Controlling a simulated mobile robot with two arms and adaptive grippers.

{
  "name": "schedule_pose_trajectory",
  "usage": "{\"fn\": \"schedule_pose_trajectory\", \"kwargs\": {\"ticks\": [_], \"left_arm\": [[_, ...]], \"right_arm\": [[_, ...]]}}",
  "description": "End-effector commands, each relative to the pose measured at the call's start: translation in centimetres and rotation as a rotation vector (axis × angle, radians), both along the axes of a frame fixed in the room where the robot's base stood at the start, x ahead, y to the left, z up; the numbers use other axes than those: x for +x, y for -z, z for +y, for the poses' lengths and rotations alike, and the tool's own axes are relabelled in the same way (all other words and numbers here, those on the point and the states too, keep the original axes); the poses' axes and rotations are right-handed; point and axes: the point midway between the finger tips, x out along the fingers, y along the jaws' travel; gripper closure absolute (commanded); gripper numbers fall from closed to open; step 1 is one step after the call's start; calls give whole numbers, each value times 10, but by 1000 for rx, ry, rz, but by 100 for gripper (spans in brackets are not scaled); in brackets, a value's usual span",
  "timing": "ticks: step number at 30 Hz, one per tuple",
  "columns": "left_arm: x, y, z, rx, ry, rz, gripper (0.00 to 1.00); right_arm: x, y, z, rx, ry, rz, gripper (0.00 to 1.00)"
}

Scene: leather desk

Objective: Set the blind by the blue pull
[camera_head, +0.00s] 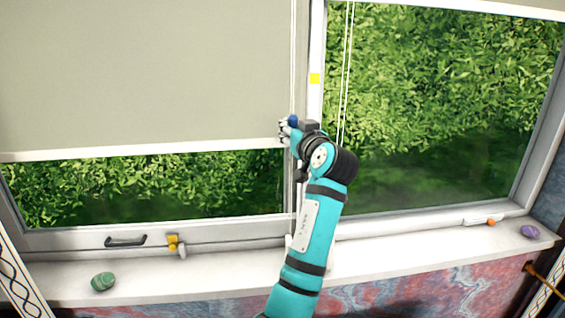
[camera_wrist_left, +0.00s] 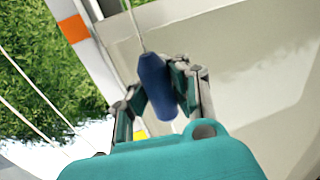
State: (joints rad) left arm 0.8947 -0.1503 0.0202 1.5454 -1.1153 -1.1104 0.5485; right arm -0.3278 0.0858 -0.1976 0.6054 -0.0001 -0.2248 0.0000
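The blue pull (camera_head: 293,121) hangs on a thin cord beside the centre window post. In the left wrist view the pull (camera_wrist_left: 157,85) sits between the two fingers of my left gripper (camera_wrist_left: 160,98), which look closed against its sides. In the head view my left gripper (camera_head: 287,130) is at the lower right corner of the left blind. The left blind (camera_head: 140,75) is pale grey-beige, with its white bottom bar (camera_head: 130,149) level with the gripper and a strip of window open below it. My right gripper is not in view.
The right blind (camera_head: 500,8) is nearly fully raised, with white cords (camera_head: 346,70) beside the post. A yellow mark (camera_head: 314,78) is on the post. The sill holds a green stone (camera_head: 103,281) and a purple stone (camera_head: 529,231). A dark handle (camera_head: 125,241) and yellow latch (camera_head: 173,243) are on the lower frame.

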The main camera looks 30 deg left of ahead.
Motion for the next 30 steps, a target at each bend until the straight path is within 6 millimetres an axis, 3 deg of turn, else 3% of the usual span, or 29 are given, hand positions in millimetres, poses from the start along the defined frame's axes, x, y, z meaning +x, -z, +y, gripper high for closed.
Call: {"fn": "schedule_pose_trajectory", "kwargs": {"ticks": [1, 3, 10, 15, 27, 30], "left_arm": [[-1, -25, -3, -1, 1, -16, 100], [-1, -42, -3, -1, 1, -16, 100], [0, -78, -3, 0, 2, -12, 100], [0, -88, -3, 1, 2, -11, 100], [0, -89, -2, 1, 2, -9, 100], [0, -89, -2, 1, 2, -9, 83]], "right_arm": [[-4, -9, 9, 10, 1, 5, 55], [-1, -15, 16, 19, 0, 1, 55], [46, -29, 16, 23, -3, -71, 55], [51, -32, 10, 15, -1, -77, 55], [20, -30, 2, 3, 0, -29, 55], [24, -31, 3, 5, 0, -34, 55]]}}
